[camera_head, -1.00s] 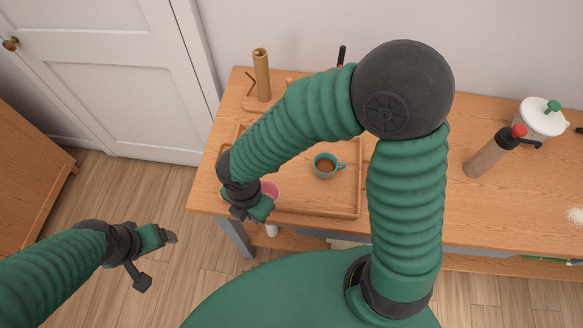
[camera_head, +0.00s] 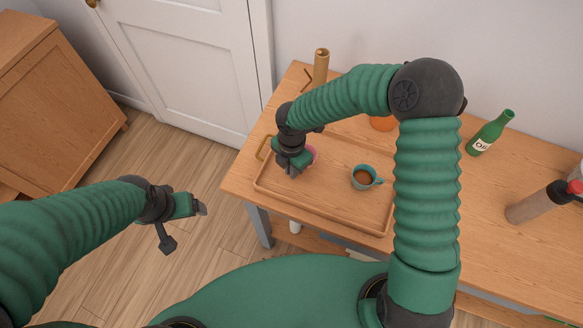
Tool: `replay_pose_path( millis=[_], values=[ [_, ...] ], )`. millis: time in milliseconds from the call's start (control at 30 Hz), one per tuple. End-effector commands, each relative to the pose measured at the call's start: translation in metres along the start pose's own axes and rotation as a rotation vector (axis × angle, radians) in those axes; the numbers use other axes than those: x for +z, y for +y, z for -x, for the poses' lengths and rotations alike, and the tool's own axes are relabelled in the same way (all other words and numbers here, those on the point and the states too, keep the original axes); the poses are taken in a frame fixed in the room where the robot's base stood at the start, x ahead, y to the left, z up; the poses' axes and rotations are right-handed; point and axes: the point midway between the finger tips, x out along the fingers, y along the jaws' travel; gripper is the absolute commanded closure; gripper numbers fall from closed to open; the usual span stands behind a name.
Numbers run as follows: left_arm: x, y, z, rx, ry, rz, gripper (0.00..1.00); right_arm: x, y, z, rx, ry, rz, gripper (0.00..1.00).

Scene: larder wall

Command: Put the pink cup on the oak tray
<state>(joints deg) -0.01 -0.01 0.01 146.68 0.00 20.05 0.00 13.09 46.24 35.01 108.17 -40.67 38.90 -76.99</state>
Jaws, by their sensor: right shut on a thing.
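The oak tray (camera_head: 322,219) lies on the wooden counter, with a brass handle (camera_head: 262,148) at its left end. The pink cup (camera_head: 312,155) shows only in part behind my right gripper (camera_head: 295,168). My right gripper is shut on the pink cup, over the left part of the tray. I cannot tell whether the cup touches the tray. My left gripper (camera_head: 183,226) is open and empty, out over the floor to the left of the counter.
A teal cup with brown drink (camera_head: 366,177) stands on the tray's right part. A wooden cylinder (camera_head: 320,67), an orange thing (camera_head: 382,123), a green bottle (camera_head: 490,133) and a red-topped grinder (camera_head: 540,203) stand on the counter. The tray's front middle is clear.

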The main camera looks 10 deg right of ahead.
Motion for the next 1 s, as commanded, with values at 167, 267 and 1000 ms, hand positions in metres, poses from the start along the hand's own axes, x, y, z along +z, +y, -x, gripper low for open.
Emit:
replay_pose_path(
  millis=[167, 267, 1000],
  values=[
    [0.0, 0.0, 0.0, 0.0, 0.0, 0.0, 0.2, 0.0, 0.0, -0.004, 0.001, -0.001, 0.001, 1.0],
    [0.0, 0.0, 0.0, 0.0, 0.0, 0.0, 0.2, 0.0, 0.0, -0.004, 0.001, -0.001, 0.001, 1.0],
    [-0.001, 0.0, 0.002, 0.0, 0.0, 0.0, 0.2, 0.001, 0.001, 0.022, 0.005, -0.003, -0.001, 0.7]
  ],
)
